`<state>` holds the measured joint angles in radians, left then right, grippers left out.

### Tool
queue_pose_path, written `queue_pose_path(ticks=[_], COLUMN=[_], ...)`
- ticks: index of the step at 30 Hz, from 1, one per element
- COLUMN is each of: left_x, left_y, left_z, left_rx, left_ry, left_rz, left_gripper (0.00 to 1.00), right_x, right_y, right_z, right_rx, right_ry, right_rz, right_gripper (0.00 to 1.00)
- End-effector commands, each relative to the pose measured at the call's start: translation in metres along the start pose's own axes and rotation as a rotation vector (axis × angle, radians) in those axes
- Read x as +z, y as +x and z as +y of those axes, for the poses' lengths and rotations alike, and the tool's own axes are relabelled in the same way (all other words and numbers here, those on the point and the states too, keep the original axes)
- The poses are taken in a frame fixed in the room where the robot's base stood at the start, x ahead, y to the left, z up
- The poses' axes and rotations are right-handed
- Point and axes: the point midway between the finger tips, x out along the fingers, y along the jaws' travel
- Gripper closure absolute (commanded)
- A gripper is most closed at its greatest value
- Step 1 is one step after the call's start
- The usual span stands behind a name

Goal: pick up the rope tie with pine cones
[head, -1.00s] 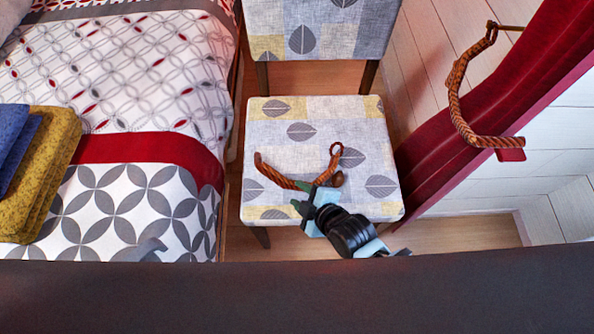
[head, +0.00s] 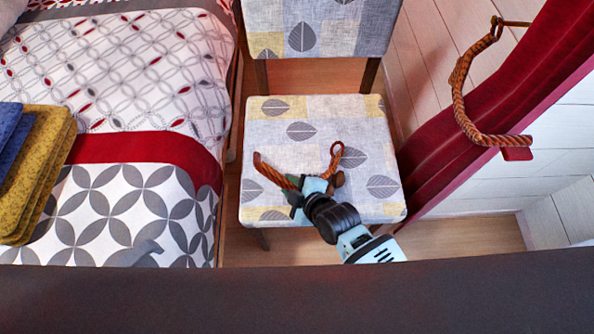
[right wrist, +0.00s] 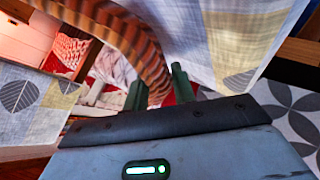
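The rope tie (head: 272,174), brown and braided, lies in a curve on the chair seat (head: 300,133). Its looped end (head: 337,152) points up and right, and a brown pine cone (head: 338,180) shows beside my gripper. My right gripper (head: 306,184) is at the tie's near middle, partly covering it. In the right wrist view, the thick braid (right wrist: 140,50) runs down between the two green fingers (right wrist: 158,90), which stand apart with a small gap on the right side. I see no firm grip on it. My left gripper is not in view.
A second braided tie (head: 462,105) hangs from a wall hook around the red curtain (head: 455,140) at the right. The bed (head: 120,205) with folded yellow and blue cloths (head: 38,165) stands left of the chair. The chair backrest (head: 315,28) rises behind the seat.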

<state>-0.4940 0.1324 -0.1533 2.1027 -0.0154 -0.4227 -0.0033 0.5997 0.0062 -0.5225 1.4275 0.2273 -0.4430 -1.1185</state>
Motion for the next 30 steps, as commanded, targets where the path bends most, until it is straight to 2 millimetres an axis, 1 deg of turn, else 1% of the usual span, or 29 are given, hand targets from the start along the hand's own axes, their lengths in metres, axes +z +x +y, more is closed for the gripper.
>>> queue_pose_path(ticks=[1,2,13,17,22,24,30], left_x=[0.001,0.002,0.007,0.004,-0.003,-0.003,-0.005], left_y=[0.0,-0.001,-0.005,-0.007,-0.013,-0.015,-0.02], left_z=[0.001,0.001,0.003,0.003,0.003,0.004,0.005], left_rx=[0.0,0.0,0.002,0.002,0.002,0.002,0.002], left_ry=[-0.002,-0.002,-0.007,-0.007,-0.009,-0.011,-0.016], left_rz=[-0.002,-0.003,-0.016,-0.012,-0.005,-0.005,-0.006], left_gripper=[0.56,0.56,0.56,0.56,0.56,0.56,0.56], right_x=[0.0,0.0,-0.003,-0.009,-0.022,-0.022,-0.03], right_y=[0.0,0.0,-0.003,-0.009,-0.022,-0.033,-0.07], right_z=[0.0,0.0,0.003,0.01,0.026,0.011,-0.021], right_rx=[0.0,0.0,0.002,0.003,0.004,-0.003,-0.002], right_ry=[0.0,0.0,-0.001,-0.001,-0.003,0.0,0.001], right_rz=[0.0,0.0,0.001,0.002,0.002,0.0,0.0], right_gripper=[0.95,0.99,0.99,0.99,0.99,0.99,0.99])
